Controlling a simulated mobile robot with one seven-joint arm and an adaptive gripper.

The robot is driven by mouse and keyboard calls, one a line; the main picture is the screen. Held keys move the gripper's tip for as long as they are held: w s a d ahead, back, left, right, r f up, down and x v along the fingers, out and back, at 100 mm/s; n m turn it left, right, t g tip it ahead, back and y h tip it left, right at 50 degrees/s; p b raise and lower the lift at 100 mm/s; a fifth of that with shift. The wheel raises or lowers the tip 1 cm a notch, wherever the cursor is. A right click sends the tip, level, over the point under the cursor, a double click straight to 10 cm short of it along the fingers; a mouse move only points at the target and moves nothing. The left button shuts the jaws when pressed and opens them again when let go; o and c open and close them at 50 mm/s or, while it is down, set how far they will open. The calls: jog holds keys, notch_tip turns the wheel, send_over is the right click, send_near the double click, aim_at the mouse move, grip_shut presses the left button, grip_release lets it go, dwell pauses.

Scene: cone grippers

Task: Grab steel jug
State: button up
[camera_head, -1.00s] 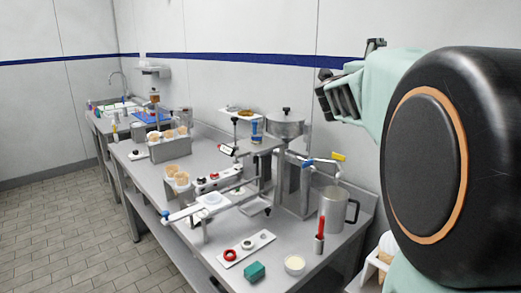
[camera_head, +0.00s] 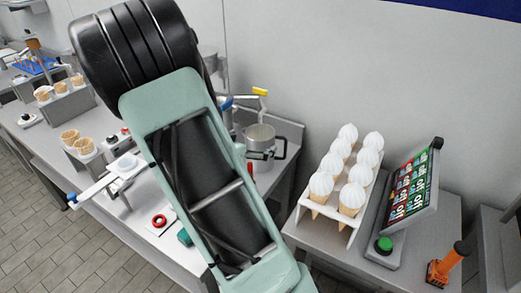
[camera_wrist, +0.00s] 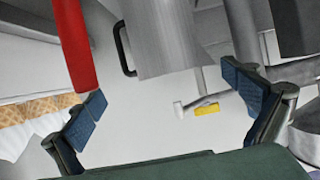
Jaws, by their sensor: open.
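The steel jug (camera_head: 260,134) stands on the counter, open top up, its dark handle (camera_head: 281,150) to the right. My arm hides much of the area left of it. In the wrist view the jug's grey body (camera_wrist: 165,35) shows at top centre, with its black handle (camera_wrist: 122,50) on its left. My gripper (camera_wrist: 168,92) is open and empty, its blue pads wide apart. The jug lies beyond the fingertips, roughly between them in the picture; I see no contact. Dark gripper parts show in front of the jug in the head view.
A red rod (camera_wrist: 75,45) is close to the left finger in the wrist view. A yellow-ended tap lever (camera_head: 259,92) is above the jug. A white rack (camera_head: 326,222) of topped cones and an order screen (camera_head: 411,185) stand to the right.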

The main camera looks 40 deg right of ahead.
aim_at(270, 134)
jog(key=x, duration=0.7)
jog(key=shift+w+d, duration=0.1)
jog(key=shift+d, duration=0.35)
jog(key=shift+c, duration=0.3)
jog(key=c, duration=2.3)
jog(key=shift+r, duration=0.1)
jog(key=shift+c, duration=0.5)
jog(key=shift+r, duration=0.15)
